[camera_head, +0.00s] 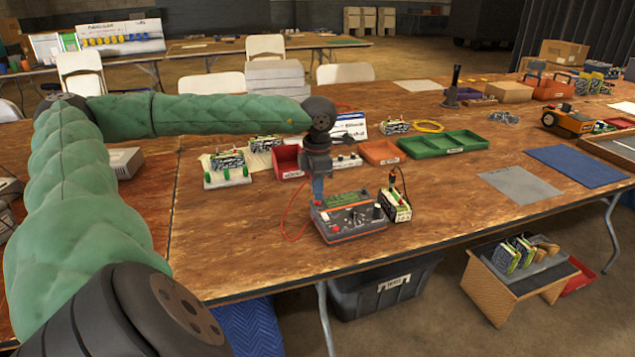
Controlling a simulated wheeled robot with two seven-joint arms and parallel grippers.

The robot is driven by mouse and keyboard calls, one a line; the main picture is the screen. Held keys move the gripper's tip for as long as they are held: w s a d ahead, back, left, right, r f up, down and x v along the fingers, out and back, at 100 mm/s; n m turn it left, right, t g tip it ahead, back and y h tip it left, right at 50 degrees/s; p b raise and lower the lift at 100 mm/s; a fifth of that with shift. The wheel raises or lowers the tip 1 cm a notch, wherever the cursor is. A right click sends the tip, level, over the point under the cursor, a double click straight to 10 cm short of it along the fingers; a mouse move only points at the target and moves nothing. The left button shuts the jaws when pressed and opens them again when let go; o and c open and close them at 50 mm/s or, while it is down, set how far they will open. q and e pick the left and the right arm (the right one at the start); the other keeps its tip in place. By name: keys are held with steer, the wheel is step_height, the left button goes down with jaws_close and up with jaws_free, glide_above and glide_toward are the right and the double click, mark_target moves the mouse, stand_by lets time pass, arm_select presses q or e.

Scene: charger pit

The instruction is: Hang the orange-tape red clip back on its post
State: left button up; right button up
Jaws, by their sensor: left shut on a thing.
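The charger (352,229) is a grey box with an orange-red edge near the table's front edge. It has red and black knobs on top. My left gripper (318,190) points down over the charger's left rear corner. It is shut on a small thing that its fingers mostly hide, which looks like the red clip. A thin red cable (284,224) loops from the charger's left side up towards my gripper. The orange tape and the post cannot be made out clearly. My right gripper is not in view.
A battery pack (396,206) with leads on top stands just right of the charger. Behind are a red bin (288,161), an orange tray (381,152) and a green tray (443,143). A blue mat (578,165) lies right. The table left of the charger is bare.

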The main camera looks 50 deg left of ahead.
arm_select(q)
steer(key=o, duration=0.8)
steer(key=shift+o, duration=0.6)
steer(key=shift+o, duration=0.7)
steer(key=shift+r, duration=0.15)
steer(key=shift+r+p, duration=1.75)
steer(key=shift+r, duration=1.85)
